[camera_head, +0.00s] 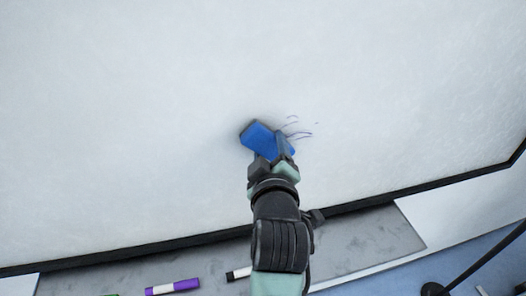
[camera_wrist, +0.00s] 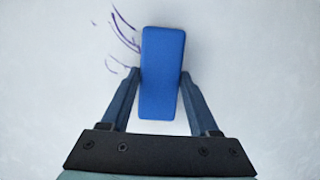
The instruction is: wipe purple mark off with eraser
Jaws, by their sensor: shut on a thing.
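A blue eraser (camera_head: 257,136) is held in my gripper (camera_head: 271,150) against or very close to the whiteboard (camera_head: 120,110). In the wrist view the eraser (camera_wrist: 162,75) stands lengthwise between the two fingers of my gripper (camera_wrist: 160,80), which are shut on it. Thin purple strokes (camera_head: 298,134) show just right of the eraser in the head view. In the wrist view the purple mark (camera_wrist: 124,38) lies left of the eraser's upper part. Any part of the mark under the eraser is hidden.
The board's dark lower edge (camera_head: 140,246) runs below my gripper. Under it, a purple marker (camera_head: 173,287) and a black-and-white marker (camera_head: 238,274) lie on a grey surface (camera_head: 360,240), the latter partly behind my arm. The board around the mark is clear.

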